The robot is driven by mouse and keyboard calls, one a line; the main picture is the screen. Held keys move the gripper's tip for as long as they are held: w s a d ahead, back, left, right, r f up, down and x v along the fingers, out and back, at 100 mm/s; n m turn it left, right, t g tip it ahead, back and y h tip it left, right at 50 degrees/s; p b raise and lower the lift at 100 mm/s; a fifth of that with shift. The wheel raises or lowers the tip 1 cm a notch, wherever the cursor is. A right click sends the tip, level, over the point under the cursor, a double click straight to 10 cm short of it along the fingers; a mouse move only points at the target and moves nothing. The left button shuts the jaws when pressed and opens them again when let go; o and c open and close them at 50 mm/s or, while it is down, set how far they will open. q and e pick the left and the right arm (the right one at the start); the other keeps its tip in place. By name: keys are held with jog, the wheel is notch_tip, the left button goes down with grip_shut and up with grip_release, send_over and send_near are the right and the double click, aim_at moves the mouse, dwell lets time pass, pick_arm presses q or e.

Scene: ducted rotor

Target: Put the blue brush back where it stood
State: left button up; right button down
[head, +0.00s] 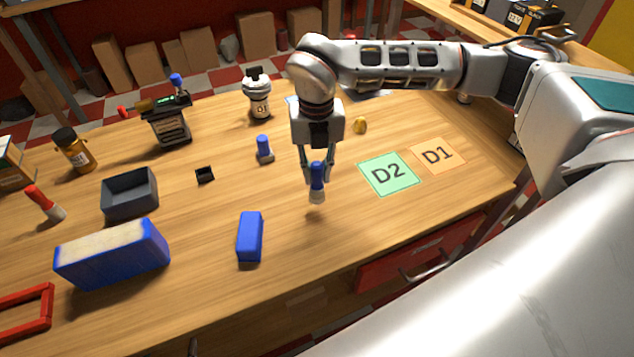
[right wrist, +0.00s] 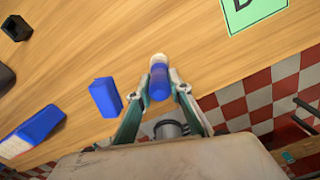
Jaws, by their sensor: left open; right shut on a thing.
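My right gripper (head: 317,172) is shut on a blue brush (head: 317,182) with a pale lower end. It holds the brush roughly upright, pale end down, over the middle of the table; I cannot tell whether the tip touches the wood. The held brush also shows between the fingers in the right wrist view (right wrist: 159,82). A second blue piece with a grey lower part (head: 264,147) stands on the table to the left of the gripper. Another blue-topped piece (head: 177,82) sticks up at the dark holder (head: 170,125) at the back. My left gripper is not in view.
A blue block (head: 250,237) lies in front left of the gripper. A green D2 card (head: 389,174) and orange D1 card (head: 438,155) lie to the right. A grey bin (head: 130,196), small black socket (head: 204,175) and large blue block (head: 114,254) stand left.

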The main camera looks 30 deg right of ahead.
aim_at(317, 185)
notch_tip(317, 185, down, 4)
jog(key=shift+f, duration=0.2)
jog(key=shift+f, duration=0.15)
jog(key=c, duration=1.8)
grip_release()
jog(key=shift+c, duration=0.2)
